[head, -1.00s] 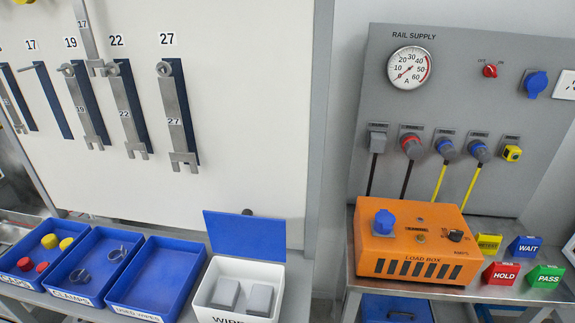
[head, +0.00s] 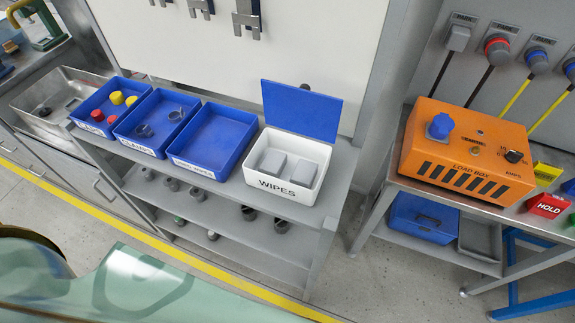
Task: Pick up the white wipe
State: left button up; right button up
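Two pale grey-white wipes, a left one (head: 272,162) and a right one (head: 305,172), lie side by side in the white box marked WIPES (head: 250,180). The box stands at the right end of the grey shelf unit's top. Its blue lid (head: 302,108) stands open at the back. Neither of my grippers shows in the head view.
Left of the box are an empty blue tray (head: 214,140), a blue tray with clamps (head: 132,132) and one with red and yellow caps (head: 86,110). An orange load box (head: 440,185) stands on the right bench. A greenish translucent surface (head: 150,285) fills the lower left.

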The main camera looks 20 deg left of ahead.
aim_at(273, 164)
jog(key=u, duration=2)
jog(key=k+l+z, duration=0.1)
jog(key=z, duration=0.95)
jog(key=k+j+u, duration=0.1)
jog(key=k+j, duration=0.25)
